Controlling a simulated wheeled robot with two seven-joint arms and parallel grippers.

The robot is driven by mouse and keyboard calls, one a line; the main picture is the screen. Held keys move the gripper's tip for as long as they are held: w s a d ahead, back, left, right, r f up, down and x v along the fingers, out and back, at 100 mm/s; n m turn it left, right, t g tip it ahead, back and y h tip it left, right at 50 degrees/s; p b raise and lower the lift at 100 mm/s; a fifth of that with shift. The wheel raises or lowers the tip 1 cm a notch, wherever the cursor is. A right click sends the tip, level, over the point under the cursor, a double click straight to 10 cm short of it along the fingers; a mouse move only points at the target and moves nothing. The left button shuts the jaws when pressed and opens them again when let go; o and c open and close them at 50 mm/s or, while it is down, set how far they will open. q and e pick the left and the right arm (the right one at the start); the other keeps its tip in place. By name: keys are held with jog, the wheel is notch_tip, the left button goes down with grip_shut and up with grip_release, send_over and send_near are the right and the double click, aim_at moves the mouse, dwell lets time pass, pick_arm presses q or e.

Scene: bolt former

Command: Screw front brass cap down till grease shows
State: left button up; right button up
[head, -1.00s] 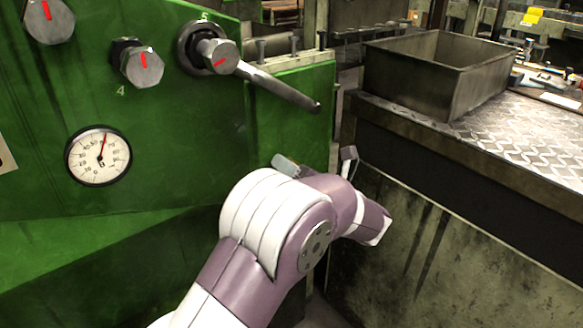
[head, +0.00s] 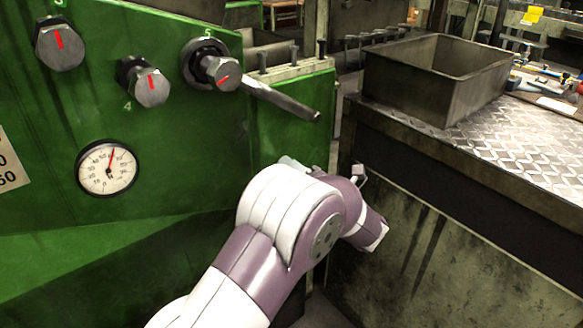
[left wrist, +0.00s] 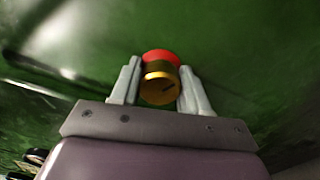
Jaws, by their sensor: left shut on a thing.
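In the left wrist view, the brass cap (left wrist: 159,88) sits between the two grey fingers of my left gripper (left wrist: 158,87), which is shut on it. The cap has a dark mark on its face. A red ring or base (left wrist: 160,57) shows just behind the cap, against the green machine. No grease can be made out. In the head view, my left arm reaches toward the machine's right side, and its hand is mostly hidden behind the arm; the cap is hidden there too. My right gripper is in neither view.
The green machine (head: 190,150) carries several knobs with red marks, a dial gauge (head: 107,168) and a lever (head: 280,101). A metal bin (head: 435,75) stands on a treadplate bench (head: 520,140) at right. A narrow gap separates the machine and bench.

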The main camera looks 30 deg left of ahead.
pick_arm(q)
jog(key=m+p, duration=0.1)
jog(key=m, duration=0.1)
jog(key=m+p, duration=0.3)
jog(key=shift+w+r+m, duration=0.1)
jog(key=shift+r+m, duration=0.15)
jog(key=shift+m, duration=0.05)
jog(key=shift+f+m+p, duration=0.2)
jog(key=shift+m+p, duration=1)
jog(key=shift+m, duration=0.1)
jog(key=shift+f+m, duration=0.1)
jog(key=shift+m, duration=0.2)
jog(key=shift+f, duration=0.1)
jog(key=o, duration=1)
jog(key=shift+d, duration=0.1)
jog(key=p+v, duration=0.1)
jog(key=v, duration=1.1)
jog(key=shift+d+f, duration=0.1)
jog(key=shift+d, duration=0.2)
